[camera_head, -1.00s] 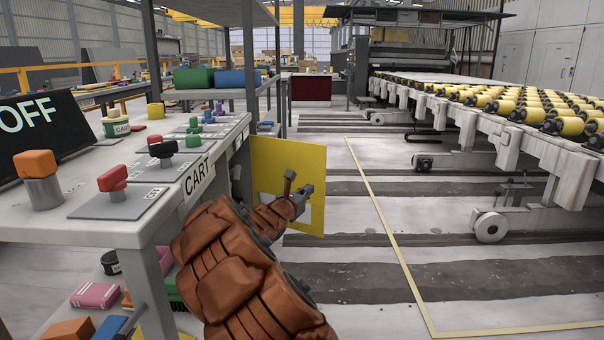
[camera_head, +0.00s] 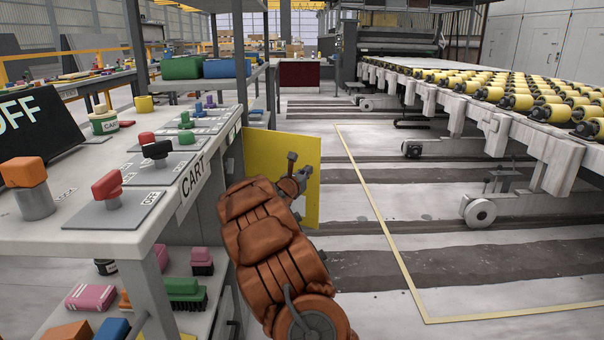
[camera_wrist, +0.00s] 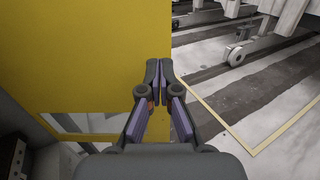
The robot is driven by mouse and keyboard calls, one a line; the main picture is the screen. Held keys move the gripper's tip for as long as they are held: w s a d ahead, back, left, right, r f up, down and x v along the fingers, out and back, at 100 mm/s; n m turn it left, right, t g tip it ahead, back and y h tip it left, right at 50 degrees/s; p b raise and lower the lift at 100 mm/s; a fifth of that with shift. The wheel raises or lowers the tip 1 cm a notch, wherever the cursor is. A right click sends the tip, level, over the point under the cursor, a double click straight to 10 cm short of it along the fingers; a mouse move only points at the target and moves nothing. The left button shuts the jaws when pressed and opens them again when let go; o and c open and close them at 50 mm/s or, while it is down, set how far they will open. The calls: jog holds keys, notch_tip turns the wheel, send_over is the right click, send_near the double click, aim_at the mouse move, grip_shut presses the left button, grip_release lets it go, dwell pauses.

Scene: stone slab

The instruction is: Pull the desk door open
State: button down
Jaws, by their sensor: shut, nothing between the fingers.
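The desk door is a flat yellow panel (camera_head: 265,150) that stands out to the right from the side of the grey desk (camera_head: 105,225), so it is swung open. It also fills the upper left of the wrist view (camera_wrist: 85,50). My gripper (camera_head: 306,172) is at the door's right part in the head view. In the wrist view my gripper (camera_wrist: 160,68) has its fingertips together, empty, beside the door's right edge. I cannot tell whether they touch it. My brown arm hides the lower part of the door in the head view.
Red (camera_head: 108,186) and orange (camera_head: 25,175) knobs stand on the desk top, with brushes and blocks on the shelf below. A roller conveyor (camera_head: 500,110) runs along the right. The floor between the door and conveyor is clear, with a yellow line (camera_head: 385,235).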

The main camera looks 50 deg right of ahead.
aim_at(315, 163)
jog(key=shift+p+x, duration=1)
jog(key=shift+x, duration=1.4)
jog(key=shift+d, duration=0.1)
